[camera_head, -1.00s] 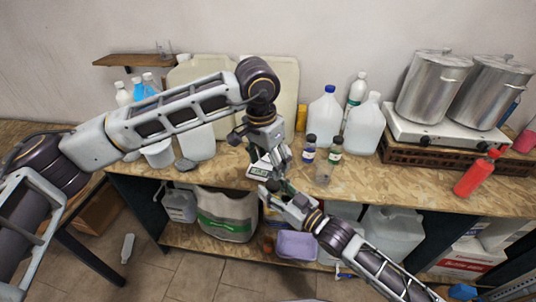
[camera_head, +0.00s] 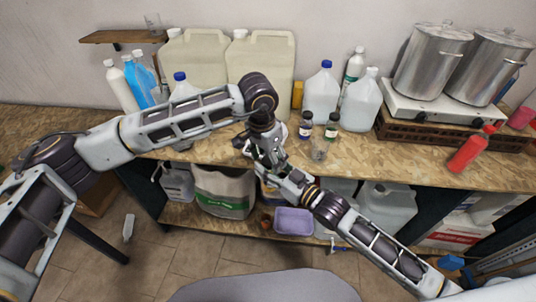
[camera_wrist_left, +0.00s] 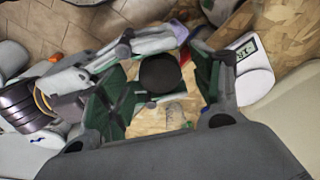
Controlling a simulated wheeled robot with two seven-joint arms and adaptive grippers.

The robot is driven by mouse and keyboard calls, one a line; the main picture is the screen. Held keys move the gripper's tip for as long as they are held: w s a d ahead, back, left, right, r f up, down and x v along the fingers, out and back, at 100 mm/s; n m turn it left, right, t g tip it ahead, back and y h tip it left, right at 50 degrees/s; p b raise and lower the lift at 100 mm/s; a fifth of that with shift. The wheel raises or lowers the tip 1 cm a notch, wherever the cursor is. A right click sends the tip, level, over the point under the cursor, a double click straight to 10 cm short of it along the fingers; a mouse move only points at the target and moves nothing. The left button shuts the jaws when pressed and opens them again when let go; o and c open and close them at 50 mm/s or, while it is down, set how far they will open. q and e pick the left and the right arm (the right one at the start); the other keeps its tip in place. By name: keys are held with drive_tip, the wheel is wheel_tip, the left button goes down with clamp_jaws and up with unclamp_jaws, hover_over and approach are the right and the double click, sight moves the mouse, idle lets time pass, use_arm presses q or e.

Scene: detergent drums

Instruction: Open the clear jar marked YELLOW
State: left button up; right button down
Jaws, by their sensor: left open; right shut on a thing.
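A round black lid (camera_wrist_left: 160,73) lies between the fingers of my open left gripper (camera_wrist_left: 165,90) in the left wrist view, seen from above. The jar body beneath it and any YELLOW marking are hidden. My right gripper (camera_wrist_left: 140,72) reaches in from the left of that view and is shut on this jar, below the lid. In the head view, my left gripper (camera_head: 268,152) is above and against my right gripper (camera_head: 284,172), and they hide the held jar. I cannot tell whether my left fingers touch the lid.
Two dark-lidded small bottles (camera_head: 306,125) (camera_head: 332,128) and a clear vessel (camera_head: 319,150) stand on the wooden bench (camera_head: 430,160) close to the right. Jugs (camera_head: 361,105) and a red bottle (camera_head: 470,150) stand farther right.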

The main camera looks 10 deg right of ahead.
use_arm(q)
drive_tip(key=c, duration=1.2)
drive_tip(key=o, duration=1.1)
drive_tip(key=shift+r, duration=0.15)
drive_tip(key=shift+r, duration=2.1)
